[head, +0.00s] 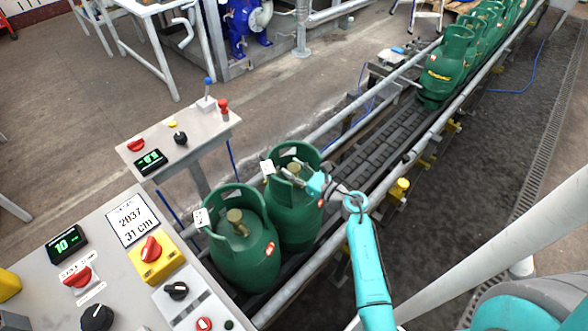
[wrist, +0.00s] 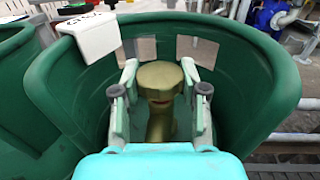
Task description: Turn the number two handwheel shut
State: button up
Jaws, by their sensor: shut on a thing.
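Two green gas cylinders stand at the near end of the conveyor, the nearer one (head: 243,262) and the one behind it (head: 297,225). My gripper (head: 298,173) reaches inside the collar of the one behind. In the wrist view, my gripper (wrist: 159,92) has its fingers on both sides of a brass handwheel (wrist: 160,77) and is shut on it. The handwheel stands upright on a brass stem. A white tag (wrist: 97,37) hangs on the collar rim, its writing too small to read. The nearer cylinder has its own brass handwheel (head: 236,219), untouched, and a white tag (head: 201,217).
Several more green cylinders (head: 443,70) stand farther up the conveyor (head: 375,140), between grey side rails. At the left are a control panel (head: 95,225) with knobs and a display reading 10, and a smaller console (head: 190,130) with a blue lever and a red button.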

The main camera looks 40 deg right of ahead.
aim_at(294, 167)
jog(key=shift+a+h, duration=0.1)
jog(key=shift+h, duration=0.3)
jog(key=shift+m+h, duration=1.3)
jog(key=shift+h, duration=0.4)
jog(key=shift+m+h, duration=1.1)
jog(key=shift+h, duration=0.6)
jog(key=o, duration=1.2)
jog(key=shift+c, duration=0.2)
jog(key=shift+r, duration=5)
